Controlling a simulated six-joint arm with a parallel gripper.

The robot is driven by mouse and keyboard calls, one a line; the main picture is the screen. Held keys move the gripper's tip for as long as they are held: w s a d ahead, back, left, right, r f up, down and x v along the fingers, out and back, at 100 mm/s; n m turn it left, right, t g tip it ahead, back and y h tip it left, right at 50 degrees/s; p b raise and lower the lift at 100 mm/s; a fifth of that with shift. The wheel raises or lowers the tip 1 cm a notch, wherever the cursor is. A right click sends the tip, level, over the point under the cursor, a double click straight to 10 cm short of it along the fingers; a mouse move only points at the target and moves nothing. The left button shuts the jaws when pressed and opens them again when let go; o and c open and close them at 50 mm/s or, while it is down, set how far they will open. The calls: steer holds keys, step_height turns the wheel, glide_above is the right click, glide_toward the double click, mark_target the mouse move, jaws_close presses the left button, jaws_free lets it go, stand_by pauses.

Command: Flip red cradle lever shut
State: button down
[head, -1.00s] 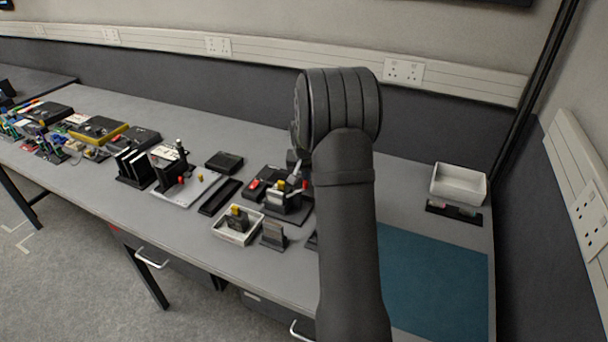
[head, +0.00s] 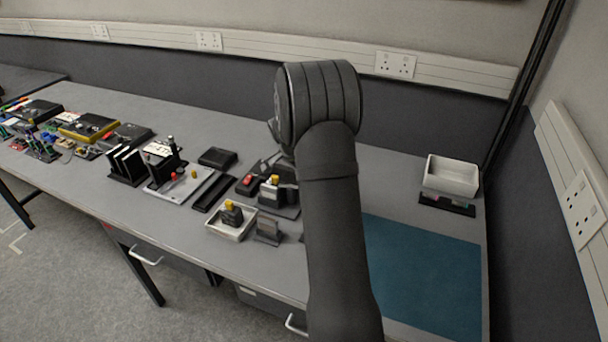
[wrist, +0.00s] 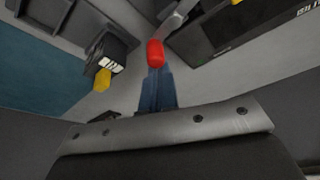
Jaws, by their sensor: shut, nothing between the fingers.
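In the wrist view the lever's red tip (wrist: 156,53) sits at the end of a pale grey curved arm (wrist: 178,18) that runs up and to the right. My gripper (wrist: 156,72) is shut and empty, its narrow fingers pointing at the red tip. The red tip overlaps the fingertips in this view; whether they touch I cannot tell. In the head view my arm hides most of the area around the gripper, and I cannot clearly make out the lever there. The cradle itself is not clear in either view.
A dark block with a yellow knob (wrist: 103,80) stands left of the fingers, and a black device (wrist: 235,22) lies to the right. In the head view, a white tray (head: 222,232) sits near the front edge. The blue mat (head: 425,270) is clear.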

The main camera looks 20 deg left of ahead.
steer(key=shift+a, duration=0.15)
steer(key=shift+s+a, duration=0.15)
steer(key=shift+a, duration=0.55)
step_height(320, 180, up, 10)
steer(key=shift+w+f, duration=0.25)
steer(key=shift+d+f, duration=0.1)
steer(key=shift+d, duration=0.05)
stand_by(0.5)
